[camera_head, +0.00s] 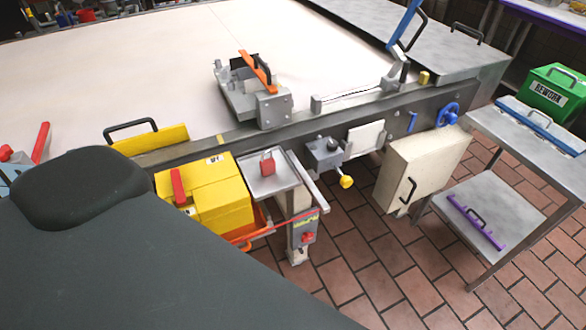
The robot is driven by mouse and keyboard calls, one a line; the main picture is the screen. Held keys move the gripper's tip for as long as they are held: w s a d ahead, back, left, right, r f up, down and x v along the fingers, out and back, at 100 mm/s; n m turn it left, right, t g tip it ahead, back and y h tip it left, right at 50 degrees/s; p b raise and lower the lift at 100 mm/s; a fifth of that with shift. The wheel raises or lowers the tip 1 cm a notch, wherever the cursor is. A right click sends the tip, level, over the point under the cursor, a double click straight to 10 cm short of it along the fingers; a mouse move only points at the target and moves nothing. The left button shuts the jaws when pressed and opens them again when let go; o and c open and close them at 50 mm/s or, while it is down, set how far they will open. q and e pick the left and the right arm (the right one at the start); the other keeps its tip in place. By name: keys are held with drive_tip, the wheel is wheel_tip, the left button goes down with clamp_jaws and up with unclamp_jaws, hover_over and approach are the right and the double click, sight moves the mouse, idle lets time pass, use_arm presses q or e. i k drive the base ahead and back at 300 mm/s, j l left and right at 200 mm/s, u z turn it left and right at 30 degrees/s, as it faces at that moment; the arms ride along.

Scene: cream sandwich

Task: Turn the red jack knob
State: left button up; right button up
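No thing is plainly a red jack knob. Several red parts show. A small red block with a loop on top (267,164) sits on a grey metal tray (258,184) at the machine's front. A red box (306,238) with small details is fixed to a post below that tray; I cannot tell whether it bears a knob. A red bar (178,187) stands on the yellow box (216,192). A red lever (41,142) with a red round end is at the far left. Neither gripper is in view.
The large cream-topped table (150,60) has a grey front rail. A yellow round knob (346,181) and a blue handwheel (448,114) are on its front. A metal side table (520,135) stands right. Brick floor (360,270) is open in front. A dark grey shape hides the lower left.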

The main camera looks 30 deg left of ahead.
sight(306, 236)
drive_tip(key=u, duration=0.9)
